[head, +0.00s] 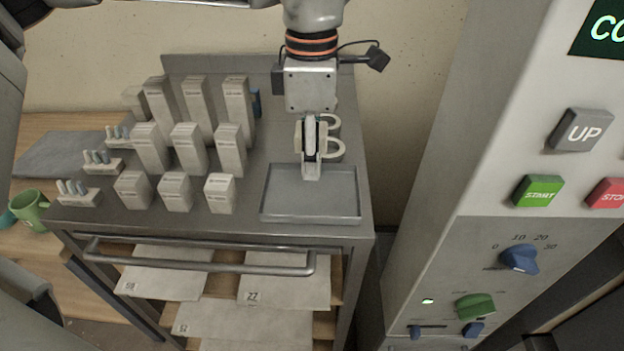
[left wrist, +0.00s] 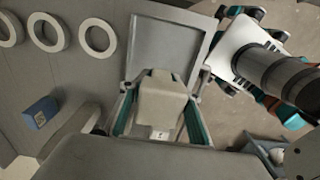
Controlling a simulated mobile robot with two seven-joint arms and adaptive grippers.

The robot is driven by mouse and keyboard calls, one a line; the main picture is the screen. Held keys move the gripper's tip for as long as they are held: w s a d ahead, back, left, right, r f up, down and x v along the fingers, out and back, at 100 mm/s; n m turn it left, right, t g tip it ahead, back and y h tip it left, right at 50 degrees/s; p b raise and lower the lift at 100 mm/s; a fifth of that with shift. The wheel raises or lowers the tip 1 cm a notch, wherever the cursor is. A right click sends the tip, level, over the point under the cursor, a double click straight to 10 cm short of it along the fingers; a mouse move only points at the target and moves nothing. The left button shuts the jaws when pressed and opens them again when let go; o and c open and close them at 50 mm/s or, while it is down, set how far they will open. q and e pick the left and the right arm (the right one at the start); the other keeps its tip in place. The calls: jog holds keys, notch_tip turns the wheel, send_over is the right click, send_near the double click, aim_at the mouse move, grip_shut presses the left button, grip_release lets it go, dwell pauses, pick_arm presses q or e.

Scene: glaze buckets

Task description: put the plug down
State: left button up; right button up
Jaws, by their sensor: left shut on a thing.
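My left gripper (head: 310,152) comes down from above and is shut on a pale beige plug (head: 312,172). The plug hangs upright between the fingers over the back part of a shallow grey tray (head: 285,207). I cannot tell whether its lower end touches the tray floor. In the left wrist view the plug (left wrist: 162,98) sits between the two teal-lined fingers (left wrist: 160,122), with the empty-looking tray (left wrist: 165,45) beyond it. My right gripper is not in view.
The tray lies on a metal cart top (head: 235,215). Rings (head: 333,151) lie behind it. Several tall beige blocks (head: 238,112) stand to the left, with a blue block (head: 256,103) behind them. A control cabinet (head: 440,200) rises at the right. A green mug (head: 30,209) stands far left.

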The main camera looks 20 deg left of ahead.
aim_at(312, 194)
pick_arm(q)
notch_tip(312, 194, down, 6)
jog(key=shift+r+b, duration=0.2)
jog(key=shift+b, duration=0.2)
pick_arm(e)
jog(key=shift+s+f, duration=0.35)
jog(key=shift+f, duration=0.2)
pick_arm(q)
jog(key=o, duration=1.2)
jog(key=shift+o, duration=0.2)
